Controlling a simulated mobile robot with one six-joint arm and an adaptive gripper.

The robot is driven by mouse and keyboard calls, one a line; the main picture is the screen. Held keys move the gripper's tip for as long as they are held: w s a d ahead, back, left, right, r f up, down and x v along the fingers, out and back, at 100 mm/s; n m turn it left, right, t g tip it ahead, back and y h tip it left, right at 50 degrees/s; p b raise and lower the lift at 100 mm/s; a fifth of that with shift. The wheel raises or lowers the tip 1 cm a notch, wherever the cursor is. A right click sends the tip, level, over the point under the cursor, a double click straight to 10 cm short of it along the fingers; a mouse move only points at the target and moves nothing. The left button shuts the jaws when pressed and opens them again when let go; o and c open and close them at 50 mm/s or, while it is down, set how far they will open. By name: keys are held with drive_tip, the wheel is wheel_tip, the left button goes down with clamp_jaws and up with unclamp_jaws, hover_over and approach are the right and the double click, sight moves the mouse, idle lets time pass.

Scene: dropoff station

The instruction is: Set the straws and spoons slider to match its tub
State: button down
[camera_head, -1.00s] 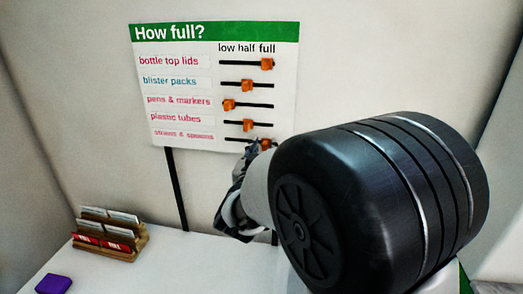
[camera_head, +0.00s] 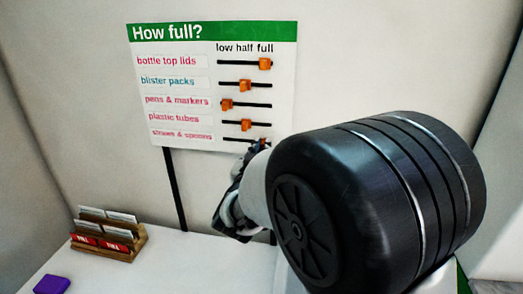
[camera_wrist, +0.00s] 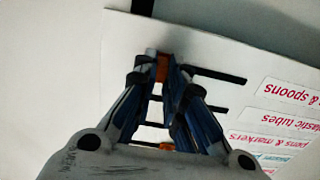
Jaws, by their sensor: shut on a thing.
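My gripper (camera_wrist: 163,70) is shut on this knob. The bare track (camera_wrist: 215,76) runs from it toward the label side, so the knob is near the full end. In the head view my gripper (camera_head: 256,150) and arm cover most of the knob. No tub shows in these frames.
Above are the bottle top lids knob (camera_head: 265,63) near full, blister packs knob (camera_head: 246,86) and plastic tubes knob (camera_head: 246,125) near half, and pens and markers knob (camera_head: 227,104) near low. A wooden card holder (camera_head: 125,250) and purple block (camera_head: 52,284) are on the table.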

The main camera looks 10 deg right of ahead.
drive_tip(key=shift+a, duration=0.1)
drive_tip(key=w+a+p, duration=0.1)
drive_tip(key=a, duration=0.2)
drive_tip(key=w+a+p, duration=0.1)
drive_tip(key=a, duration=0.2)
drive_tip(key=w+a+p, duration=0.1)
drive_tip(key=w+a, duration=0.1)
drive_tip(key=a, duration=0.1)
drive_tip(key=shift+a+r, duration=0.1)
drive_tip(key=shift+a, duration=0.15)
drive_tip(key=c, duration=1.7)
unclamp_jaws()
drive_tip(key=shift+a, duration=0.1)
drive_tip(key=shift+o, duration=0.3)
drive_tip(key=v, duration=1.2)
